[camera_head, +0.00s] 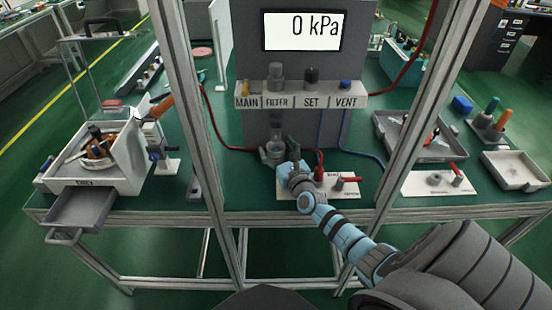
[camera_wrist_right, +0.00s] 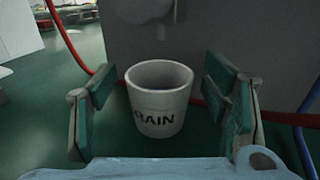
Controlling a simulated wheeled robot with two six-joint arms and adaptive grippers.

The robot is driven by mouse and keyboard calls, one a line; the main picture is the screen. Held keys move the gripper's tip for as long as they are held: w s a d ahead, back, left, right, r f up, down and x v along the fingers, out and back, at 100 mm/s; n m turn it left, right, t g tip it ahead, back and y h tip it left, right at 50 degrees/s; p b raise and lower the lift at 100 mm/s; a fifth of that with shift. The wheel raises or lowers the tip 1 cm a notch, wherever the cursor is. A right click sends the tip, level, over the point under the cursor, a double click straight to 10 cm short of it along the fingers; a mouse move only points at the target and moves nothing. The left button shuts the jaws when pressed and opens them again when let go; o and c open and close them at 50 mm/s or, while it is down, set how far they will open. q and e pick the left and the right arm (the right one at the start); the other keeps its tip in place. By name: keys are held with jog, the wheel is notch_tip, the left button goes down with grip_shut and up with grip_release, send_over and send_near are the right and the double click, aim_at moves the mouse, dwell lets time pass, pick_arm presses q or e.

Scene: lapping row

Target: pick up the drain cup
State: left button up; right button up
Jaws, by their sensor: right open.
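The drain cup (camera_wrist_right: 158,118) is a pale, open-topped cup with dark lettering, "RAIN" readable. It stands upright on the green bench top. In the head view the drain cup (camera_head: 273,153) is small, below the FILTER fitting and partly hidden by my gripper. My right gripper (camera_head: 287,162) comes in from the lower right; in the wrist view my right gripper (camera_wrist_right: 163,95) is open. One finger is on each side of the cup, with a visible gap on both sides. My left gripper is not in view.
The grey panel (camera_head: 292,70) with a "0 kPa" display rises behind the cup. A red hose (camera_head: 216,135) passes behind it. Frame posts (camera_head: 190,130) stand left and right. A tool bin (camera_head: 125,165) is at left.

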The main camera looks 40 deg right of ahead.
jog(key=shift+w+d, duration=0.15)
jog(key=shift+w, duration=0.45)
jog(key=shift+s, duration=0.1)
jog(key=shift+c, duration=1.2)
jog(key=c, duration=0.8)
jog(key=shift+r, duration=0.1)
